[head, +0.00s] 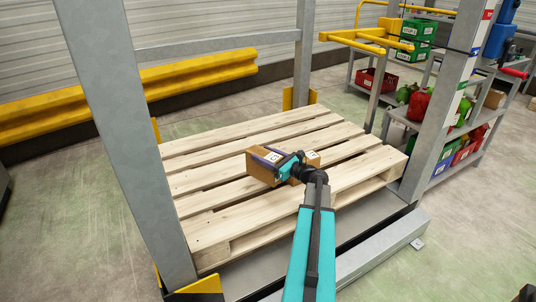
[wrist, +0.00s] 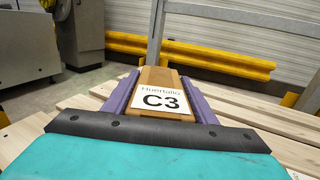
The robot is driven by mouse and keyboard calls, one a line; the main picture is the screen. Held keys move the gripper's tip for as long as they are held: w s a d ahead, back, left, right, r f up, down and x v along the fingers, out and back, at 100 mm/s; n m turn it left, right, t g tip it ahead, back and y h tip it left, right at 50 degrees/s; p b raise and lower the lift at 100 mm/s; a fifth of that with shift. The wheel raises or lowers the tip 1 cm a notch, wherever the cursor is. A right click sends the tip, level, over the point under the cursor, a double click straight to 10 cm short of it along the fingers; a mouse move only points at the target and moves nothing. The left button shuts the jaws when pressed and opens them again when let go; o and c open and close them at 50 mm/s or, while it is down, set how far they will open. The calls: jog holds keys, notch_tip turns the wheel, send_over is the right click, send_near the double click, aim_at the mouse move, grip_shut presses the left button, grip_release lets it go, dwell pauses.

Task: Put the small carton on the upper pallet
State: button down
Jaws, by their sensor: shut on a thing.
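My gripper (head: 270,160) is over the middle of a pale wooden pallet (head: 220,218) in the head view. It is shut on a small brown carton (head: 262,172). In the wrist view the carton (wrist: 158,76) sits between the two purple fingers of my gripper (wrist: 161,84), with a white label reading C3 facing the camera. I cannot tell whether the carton touches the boards or is just above them. Pallet boards (wrist: 255,115) show behind and beside it in the wrist view.
Another brown box (head: 313,157) with a pale label is just right of my gripper. Grey posts (head: 128,130) and a crossbar (head: 215,41) frame the pallet. A yellow barrier (head: 200,70) runs behind. A shelf with bins (head: 465,152) stands at right. The pallet's left boards are bare.

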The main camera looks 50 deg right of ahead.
aim_at(267, 173)
jog(key=shift+f+b, duration=0.45)
jog(key=shift+f, duration=1.35)
jog(key=shift+f+b, duration=0.75)
jog(key=shift+f, duration=1.75)
jog(key=c, duration=0.8)
grip_release()
jog(key=shift+f, duration=0.2)
jog(key=shift+o, duration=0.2)
jog(key=shift+r, duration=0.1)
jog(key=shift+s, duration=0.6)
jog(key=s+p, duration=0.2)
jog(key=s, duration=0.9)
jog(key=shift+d, duration=0.45)
jog(key=shift+w, duration=0.1)
